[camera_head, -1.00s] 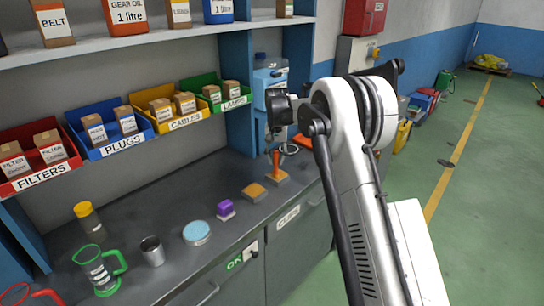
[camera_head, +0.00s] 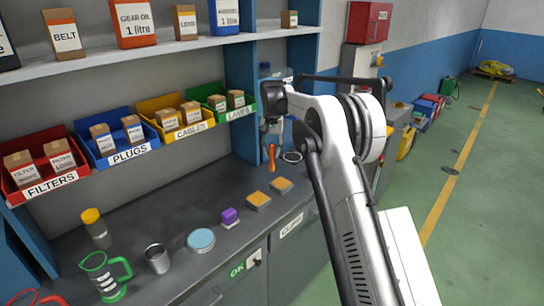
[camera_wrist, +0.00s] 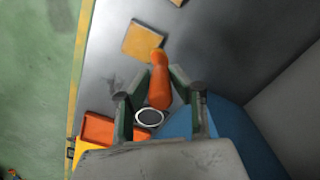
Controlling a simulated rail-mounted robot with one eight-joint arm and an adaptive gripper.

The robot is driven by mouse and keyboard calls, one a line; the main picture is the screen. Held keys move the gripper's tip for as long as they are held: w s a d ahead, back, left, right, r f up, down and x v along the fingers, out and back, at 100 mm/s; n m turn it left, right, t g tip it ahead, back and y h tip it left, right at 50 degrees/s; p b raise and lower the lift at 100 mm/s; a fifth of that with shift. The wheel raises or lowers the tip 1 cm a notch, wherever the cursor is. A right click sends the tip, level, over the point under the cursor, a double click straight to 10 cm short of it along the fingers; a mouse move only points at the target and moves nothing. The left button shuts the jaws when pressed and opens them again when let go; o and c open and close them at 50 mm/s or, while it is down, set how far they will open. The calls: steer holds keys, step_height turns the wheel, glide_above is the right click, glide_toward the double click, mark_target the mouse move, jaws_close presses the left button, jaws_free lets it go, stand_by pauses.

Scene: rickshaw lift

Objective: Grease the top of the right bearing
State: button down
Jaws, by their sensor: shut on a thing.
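My gripper (camera_wrist: 160,78) is shut on an orange tool (camera_head: 272,158), which hangs upright above the back of the workbench; the tool also shows between the fingers in the wrist view (camera_wrist: 158,90). Two square blocks with tan tops sit below and in front of it, a right block (camera_head: 281,185) and a left block (camera_head: 258,199). In the wrist view the nearer block (camera_wrist: 142,41) lies just beyond the tool's far end. No thing plainly looks like a bearing, and I cannot tell whether these blocks are the bearings. The tool appears apart from the right block.
On the bench (camera_head: 170,217) stand a purple-topped block (camera_head: 230,216), a blue-topped round tin (camera_head: 201,240), a metal cup (camera_head: 157,258), a yellow-capped bottle (camera_head: 96,229) and a green-handled jug (camera_head: 104,277). A white ring (camera_head: 292,157) lies near the tool. Labelled bins (camera_head: 128,160) line the back.

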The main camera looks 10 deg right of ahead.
steer(key=shift+r+p, duration=0.4)
steer(key=shift+r, duration=0.9)
